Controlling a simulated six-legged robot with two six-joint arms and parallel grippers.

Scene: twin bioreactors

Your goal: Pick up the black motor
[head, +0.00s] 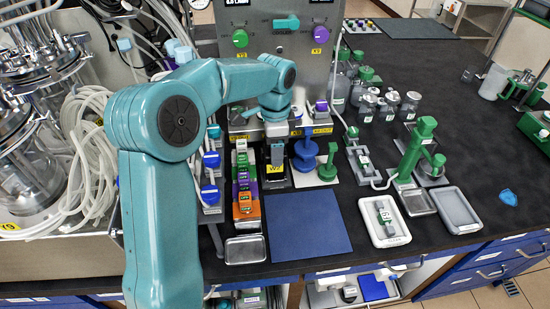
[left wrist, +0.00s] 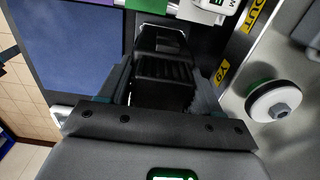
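My left arm reaches in from the left, and its gripper (head: 277,152) points down just in front of the bioreactor panel, above a black stand with a yellow label. In the left wrist view, a black ribbed block (left wrist: 162,82), which looks like the black motor, lies between the two fingers of my left gripper (left wrist: 160,92). The fingers flank it closely; whether they press on it I cannot tell. In the head view the gripper and wrist hide most of the motor. My right gripper is not in view.
A blue mat (head: 307,226) and a small metal tray (head: 245,249) lie in front. A rack of coloured blocks (head: 245,190) stands close on the left. Blue (head: 304,158) and green (head: 328,163) knobbed parts stand close on the right. The dark bench (head: 475,205) has free room farther right.

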